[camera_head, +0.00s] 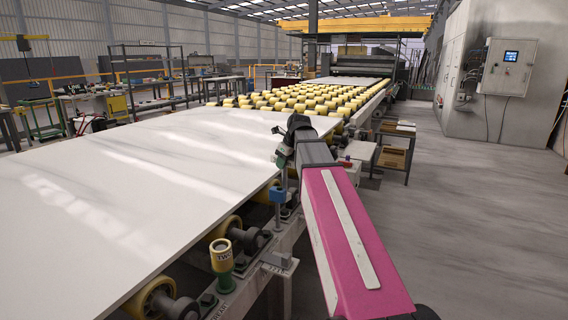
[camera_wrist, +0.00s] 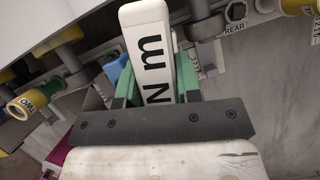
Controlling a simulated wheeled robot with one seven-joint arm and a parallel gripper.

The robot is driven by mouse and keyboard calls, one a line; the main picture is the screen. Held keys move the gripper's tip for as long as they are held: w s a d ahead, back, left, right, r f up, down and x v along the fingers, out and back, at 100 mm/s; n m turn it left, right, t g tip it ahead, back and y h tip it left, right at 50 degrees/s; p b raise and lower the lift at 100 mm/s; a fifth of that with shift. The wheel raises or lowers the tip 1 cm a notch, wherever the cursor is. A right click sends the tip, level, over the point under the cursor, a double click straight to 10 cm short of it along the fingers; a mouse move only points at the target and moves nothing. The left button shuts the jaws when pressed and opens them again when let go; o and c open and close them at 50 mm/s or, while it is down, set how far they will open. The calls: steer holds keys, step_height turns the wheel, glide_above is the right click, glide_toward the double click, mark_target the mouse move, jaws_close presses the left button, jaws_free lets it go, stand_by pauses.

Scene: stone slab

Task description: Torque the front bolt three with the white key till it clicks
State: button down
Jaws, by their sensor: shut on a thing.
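My gripper (camera_head: 283,158) is over the right edge of the slab in the head view, at the end of my pink arm. In the wrist view its green fingers (camera_wrist: 156,80) are shut on the white key (camera_wrist: 147,36), which carries black "N m" lettering. I cannot make out front bolt three.
The pale stone slab (camera_head: 130,190) lies on yellow rollers (camera_head: 152,296) beside my arm. A blue block (camera_head: 277,194) is on the frame below my gripper. A REAR label (camera_wrist: 235,27) and another yellow cap (camera_wrist: 299,6) show upper right. The floor (camera_head: 460,220) at right is clear.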

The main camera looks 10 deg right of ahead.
mark_target(283, 183)
stand_by(0.4)
steer(key=shift+f, duration=2.55)
steer(key=n+g, duration=0.1)
steer(key=n, duration=0.2)
steer(key=n+g+y, duration=0.1)
steer(key=n, duration=0.2)
steer(key=shift+w, duration=0.1)
steer(key=n+g, duration=0.1)
steer(key=n, duration=0.2)
steer(key=n+g, duration=0.1)
steer(key=n, duration=0.1)
steer(key=shift+n+y, duration=0.3)
steer(key=shift+n, duration=0.1)
steer(key=n+g, duration=0.1)
steer(key=n, duration=0.2)
steer(key=n+g+h, duration=0.1)
steer(key=n, duration=0.2)
steer(key=shift+s, duration=0.2)
steer(key=shift+f, duration=0.7)
